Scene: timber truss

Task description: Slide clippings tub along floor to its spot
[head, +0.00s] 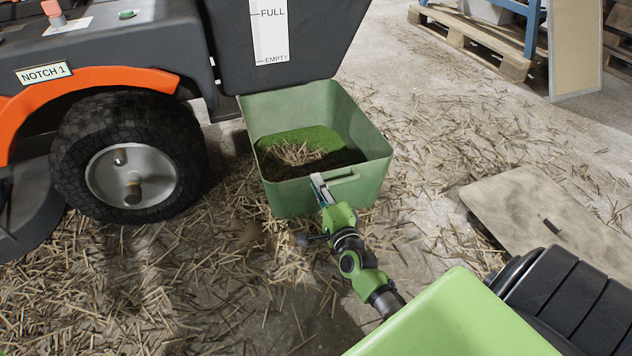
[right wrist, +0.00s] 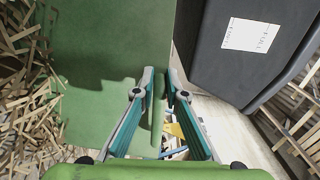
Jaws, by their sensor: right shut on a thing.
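The green clippings tub (head: 290,198) stands on the floor under the dark hopper, beside the mower's rear wheel. It holds bright green clippings, some straw and dark matter. My left gripper is not in view.
An orange and black mower (head: 110,82) with a large wheel (head: 75,150) is at left. Its dark hopper (head: 225,40) overhangs the tub's back edge. A flat board (head: 555,215) lies at right, a pallet (head: 475,40) behind. Straw litters the floor (head: 440,150).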

